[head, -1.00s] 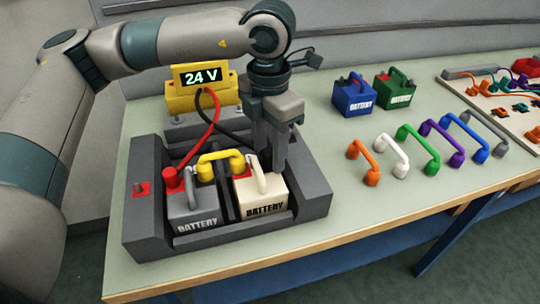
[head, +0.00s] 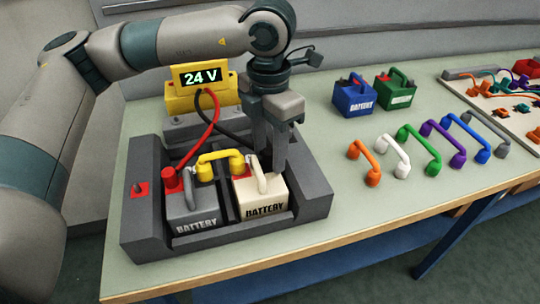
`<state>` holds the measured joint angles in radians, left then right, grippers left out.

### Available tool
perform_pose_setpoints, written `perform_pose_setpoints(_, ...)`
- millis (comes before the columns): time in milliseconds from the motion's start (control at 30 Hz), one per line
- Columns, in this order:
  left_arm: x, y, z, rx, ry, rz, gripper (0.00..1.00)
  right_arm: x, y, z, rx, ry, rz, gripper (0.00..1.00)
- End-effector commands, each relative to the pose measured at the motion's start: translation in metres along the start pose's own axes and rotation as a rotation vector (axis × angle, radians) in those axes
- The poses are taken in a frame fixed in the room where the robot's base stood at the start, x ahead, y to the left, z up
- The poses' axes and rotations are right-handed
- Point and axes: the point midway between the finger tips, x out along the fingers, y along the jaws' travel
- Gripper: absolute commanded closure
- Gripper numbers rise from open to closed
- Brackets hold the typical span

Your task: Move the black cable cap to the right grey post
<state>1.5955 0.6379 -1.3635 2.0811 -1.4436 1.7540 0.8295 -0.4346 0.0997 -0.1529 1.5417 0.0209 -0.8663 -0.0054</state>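A black cable (head: 212,125) runs from the yellow meter down to the right and passes behind my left gripper (head: 271,162). No right grey post can be made out; the gripper covers the area behind the white battery. A small grey peg on a red patch (head: 140,189) stands at the tray's left. My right gripper is out of view.
The dark grey tray (head: 142,235) also holds a grey battery (head: 193,212) with a red cap (head: 169,179). A yellow bridge (head: 219,160) spans the batteries. The yellow meter (head: 180,100) reads 24 V. Blue and green batteries and several coloured bridges stand to the right.

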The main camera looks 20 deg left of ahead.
Motion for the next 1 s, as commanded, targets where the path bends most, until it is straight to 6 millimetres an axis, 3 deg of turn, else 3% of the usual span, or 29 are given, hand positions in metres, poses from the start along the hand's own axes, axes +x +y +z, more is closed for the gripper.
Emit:
perform_pose_setpoints(933, -0.0001, -0.0001, -0.0001, 0.0, 0.0, 0.0, 0.6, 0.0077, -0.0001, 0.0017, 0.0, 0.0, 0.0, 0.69)
perform_pose_setpoints(1000, 0.0, -0.0001, -0.0001, 0.0, 0.0, 0.0, 0.74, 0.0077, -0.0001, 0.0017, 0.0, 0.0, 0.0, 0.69)
